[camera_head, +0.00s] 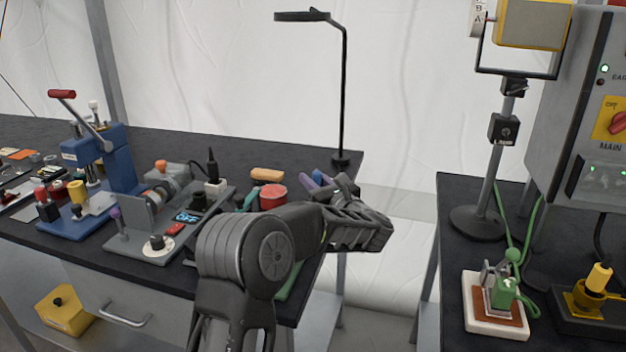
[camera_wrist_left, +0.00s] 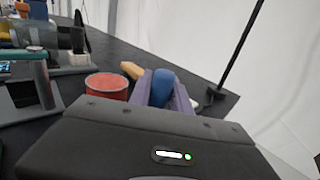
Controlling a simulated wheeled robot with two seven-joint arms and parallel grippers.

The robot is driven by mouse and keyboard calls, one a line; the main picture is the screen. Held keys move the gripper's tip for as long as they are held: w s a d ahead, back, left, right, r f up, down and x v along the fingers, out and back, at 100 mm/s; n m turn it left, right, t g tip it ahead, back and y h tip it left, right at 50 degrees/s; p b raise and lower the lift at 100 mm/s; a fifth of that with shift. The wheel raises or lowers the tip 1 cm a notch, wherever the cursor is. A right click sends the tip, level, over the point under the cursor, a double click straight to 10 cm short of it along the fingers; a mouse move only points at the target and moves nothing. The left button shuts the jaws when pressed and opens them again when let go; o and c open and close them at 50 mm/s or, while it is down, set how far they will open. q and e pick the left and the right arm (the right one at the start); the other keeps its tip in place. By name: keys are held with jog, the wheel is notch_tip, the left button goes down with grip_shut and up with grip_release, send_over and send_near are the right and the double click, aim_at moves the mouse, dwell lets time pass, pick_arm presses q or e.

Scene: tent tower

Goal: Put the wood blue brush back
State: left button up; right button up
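A rounded blue piece (camera_head: 319,177), possibly part of the wood blue brush, shows beside my left gripper (camera_head: 345,186) near the table's right end. In the left wrist view the blue piece (camera_wrist_left: 162,86) sits between the walls of a purple holder (camera_wrist_left: 182,100), just beyond the gripper body. The purple holder also shows in the head view (camera_head: 308,184). No wooden part of the brush can be made out. My left fingertips are largely hidden in both views, so I cannot tell whether they touch or grip anything. My right gripper is not in view.
A red round tin (camera_head: 272,196) and a tan block (camera_head: 267,174) lie left of my gripper. A black lamp (camera_head: 343,100) stands at the table's back right corner. Devices crowd the left. A gap separates this table from the right one (camera_head: 455,190).

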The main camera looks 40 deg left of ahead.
pick_arm(q)
jog(key=o, duration=0.3)
jog(key=shift+d, duration=0.1)
jog(key=b+v, duration=0.3)
jog(key=v, duration=0.7)
jog(key=shift+d, duration=0.15)
jog(key=shift+v, duration=0.8)
jog(key=shift+r, duration=0.1)
